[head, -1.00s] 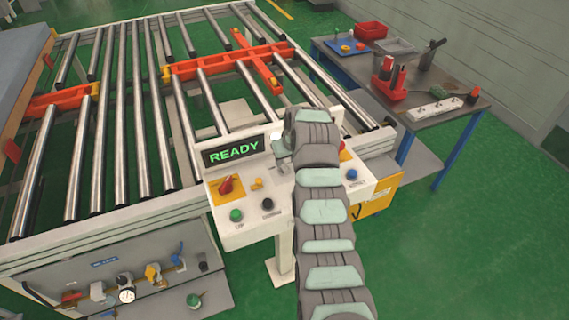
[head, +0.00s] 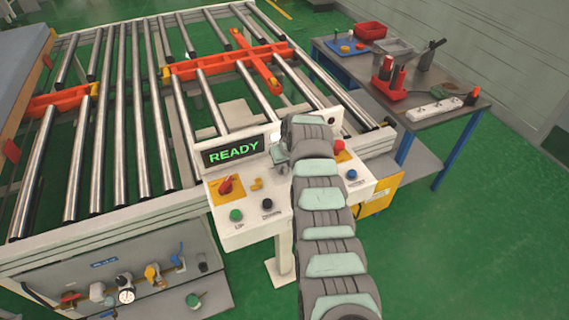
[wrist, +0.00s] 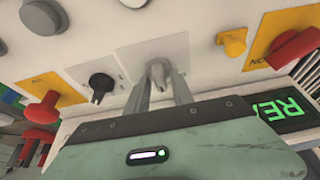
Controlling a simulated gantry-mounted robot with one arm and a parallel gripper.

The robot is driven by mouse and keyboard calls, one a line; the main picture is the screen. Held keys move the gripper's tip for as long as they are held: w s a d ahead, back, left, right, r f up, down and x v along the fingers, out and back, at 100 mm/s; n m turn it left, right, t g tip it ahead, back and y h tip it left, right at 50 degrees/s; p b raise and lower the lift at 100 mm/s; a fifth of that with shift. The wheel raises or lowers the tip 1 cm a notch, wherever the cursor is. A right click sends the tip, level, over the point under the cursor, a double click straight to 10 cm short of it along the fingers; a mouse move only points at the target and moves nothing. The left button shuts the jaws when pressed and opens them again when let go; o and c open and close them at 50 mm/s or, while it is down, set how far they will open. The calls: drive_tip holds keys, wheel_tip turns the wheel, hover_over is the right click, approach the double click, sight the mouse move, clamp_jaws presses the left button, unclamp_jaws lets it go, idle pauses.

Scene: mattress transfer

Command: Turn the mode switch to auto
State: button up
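In the wrist view, a grey selector knob (wrist: 157,67) on a pale plate stands between the fingers of my gripper (wrist: 160,84). The fingers are apart, one on each side of the knob, and firm contact cannot be made out. A black selector knob (wrist: 102,84) is on the neighbouring plate to the left. The labels are too small or hidden to tell which knob is the mode switch. In the head view my gripper (head: 281,160) is at the control panel (head: 240,236), and my arm hides the panel's middle. The display (head: 233,151) reads READY.
A red rotary switch (head: 226,185) on a yellow plate, a yellow knob (head: 257,184) and a green button (head: 236,215) lie left of my arm. A red button (head: 340,147) and a blue button (head: 352,174) lie right of it. Rollers (head: 118,120) are behind.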

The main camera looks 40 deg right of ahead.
clamp_jaws()
idle(0.5)
drive_tip(key=shift+w+a+r+m+h+p, duration=0.15)
drive_tip(key=shift+m+h+p, duration=0.2)
drive_tip(key=shift+m, duration=0.25)
drive_tip(key=shift+m+p, duration=0.3)
drive_tip(key=shift+m, duration=0.4)
drive_tip(key=m+g+h+b, duration=0.1)
drive_tip(key=m, duration=0.1)
drive_tip(key=shift+f+m, duration=0.2)
drive_tip(key=shift+m, duration=0.2)
drive_tip(key=shift+w+f+m+h+b, duration=0.1)
drive_tip(key=shift+f+m+h+b, duration=0.2)
drive_tip(key=shift+m+b, duration=0.65)
drive_tip(key=m+g+b, duration=0.1)
drive_tip(key=b, duration=0.2)
drive_tip(key=shift+b, duration=0.35)
drive_tip(key=m+b, duration=0.1)
drive_tip(key=b, duration=0.1)
drive_tip(key=shift+r+h+b, duration=0.1)
drive_tip(key=shift+h+b, duration=0.15)
drive_tip(key=shift+b, duration=0.05)
drive_tip(key=shift+r+m+g+b, duration=0.2)
drive_tip(key=shift+m+g+b, duration=0.1)
drive_tip(key=shift+m+b, duration=0.25)
